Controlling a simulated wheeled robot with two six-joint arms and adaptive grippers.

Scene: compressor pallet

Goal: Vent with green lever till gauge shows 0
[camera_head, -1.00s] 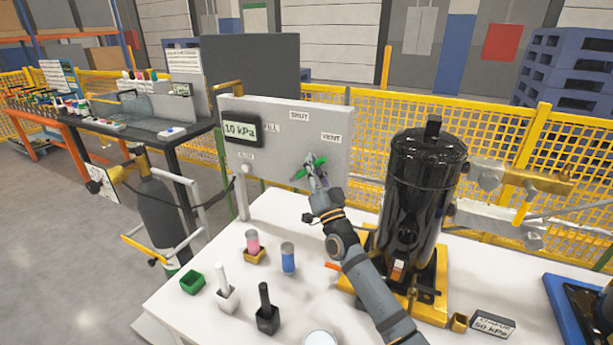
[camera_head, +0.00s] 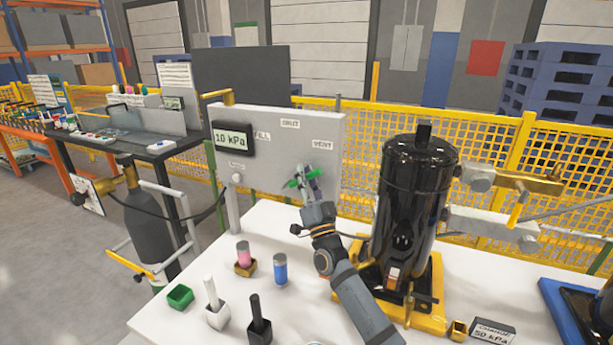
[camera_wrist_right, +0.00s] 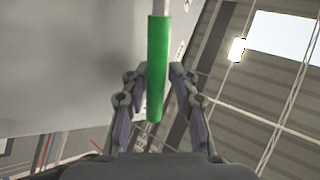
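The gauge (camera_head: 233,139) on the grey panel (camera_head: 275,160) reads 10 kPa. The green lever (camera_head: 293,183) is on the panel's lower right, below the VENT label (camera_head: 322,145). My right gripper (camera_head: 308,182) is at the lever and partly hides it in the head view. In the right wrist view, the green lever (camera_wrist_right: 157,70) runs between the two fingers of the right gripper (camera_wrist_right: 158,72). The fingers stand apart, with narrow gaps on both sides of the lever. My left gripper is not in view.
A black compressor (camera_head: 412,205) on a yellow base stands right of my right arm. A pink-topped cylinder (camera_head: 243,254), a blue cylinder (camera_head: 280,268) and small holders stand on the white table (camera_head: 330,290). A grey gas bottle (camera_head: 150,235) stands left of the table.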

